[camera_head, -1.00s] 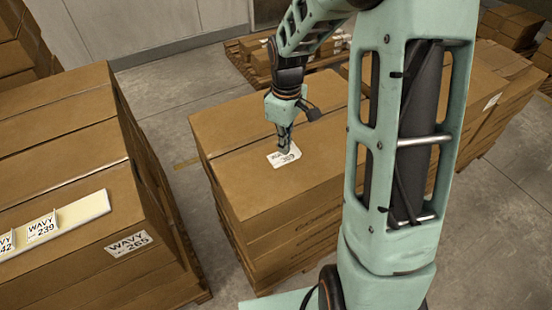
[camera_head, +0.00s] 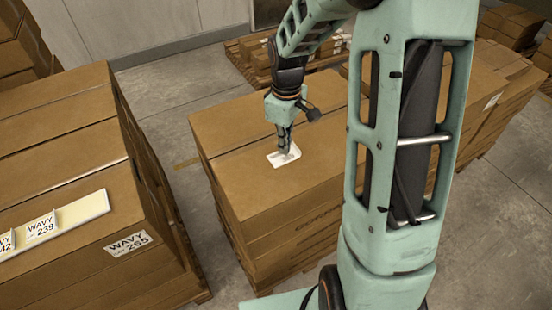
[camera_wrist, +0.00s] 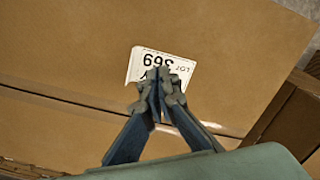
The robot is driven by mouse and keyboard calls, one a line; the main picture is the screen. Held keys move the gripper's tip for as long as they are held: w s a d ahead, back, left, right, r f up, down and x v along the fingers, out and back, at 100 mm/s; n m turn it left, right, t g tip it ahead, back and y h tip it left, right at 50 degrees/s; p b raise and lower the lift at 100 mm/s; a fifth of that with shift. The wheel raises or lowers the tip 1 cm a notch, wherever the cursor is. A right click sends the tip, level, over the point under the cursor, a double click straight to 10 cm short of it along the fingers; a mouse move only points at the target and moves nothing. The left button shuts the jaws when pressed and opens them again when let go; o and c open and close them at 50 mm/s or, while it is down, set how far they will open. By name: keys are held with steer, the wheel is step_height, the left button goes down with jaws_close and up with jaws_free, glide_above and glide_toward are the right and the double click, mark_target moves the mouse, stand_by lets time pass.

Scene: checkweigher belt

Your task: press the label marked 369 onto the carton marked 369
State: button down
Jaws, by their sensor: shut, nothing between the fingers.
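The white label marked 369 (camera_head: 279,161) lies on the top of the middle carton (camera_head: 245,180). In the wrist view the label (camera_wrist: 150,60) appears upside down, and the carton top (camera_wrist: 220,30) spreads around it. My gripper (camera_head: 287,151) is shut, with its fingertips at the label, pointing down. In the wrist view my gripper (camera_wrist: 160,88) covers the lower part of the label. I cannot tell whether the tips touch it or hover just above. No separate 369 mark on the carton is readable; print on its side is too small.
At left a carton marked 265 (camera_head: 128,243) bears a white strip (camera_head: 85,213) with several upright labels, one marked 239 (camera_head: 41,228). More cartons stand on pallets behind and at right. Grey floor (camera_head: 180,110) lies open between the stacks.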

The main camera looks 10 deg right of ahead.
steer(key=shift+f+b, duration=0.6)
steer(key=shift+f, duration=0.35)
steer(key=shift+r, duration=0.15)
stand_by(0.5)
step_height(320, 180, up, 7)
steer(key=p, duration=0.5)
steer(key=shift+p, duration=0.4)
